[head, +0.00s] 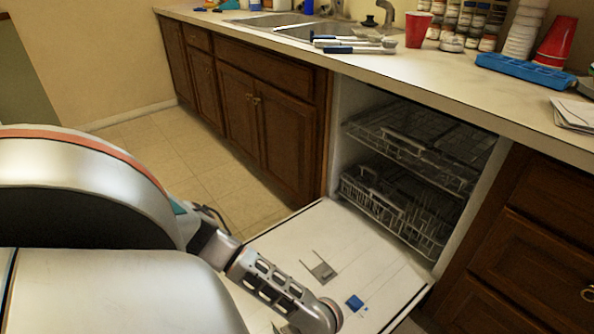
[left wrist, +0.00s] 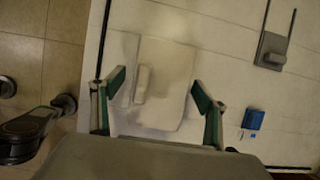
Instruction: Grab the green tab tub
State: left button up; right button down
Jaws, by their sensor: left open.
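I cannot make out a green tub in either view. In the left wrist view my left gripper (left wrist: 159,87) is open, its green-padded fingers spread wide. Between the fingers is a pale squarish shape (left wrist: 168,75) with a lighter oblong on it, against the white open dishwasher door (left wrist: 225,55). I cannot tell whether this shape is a separate thing or part of the door. In the head view my left arm reaches down over the door (head: 345,240), and its fingers are not clearly seen. My right gripper is in neither view.
A small blue piece (head: 355,302) and a grey latch plate (head: 322,271) are on the door. Dish racks (head: 400,205) fill the open dishwasher. The counter above holds a red cup (head: 417,30), a blue tray (head: 525,72), several jars and utensils (head: 350,45). Floor (head: 190,150) lies clear behind.

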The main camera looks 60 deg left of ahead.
pick_arm(q)
jog(key=c, duration=1.3)
jog(key=shift+r, duration=0.1)
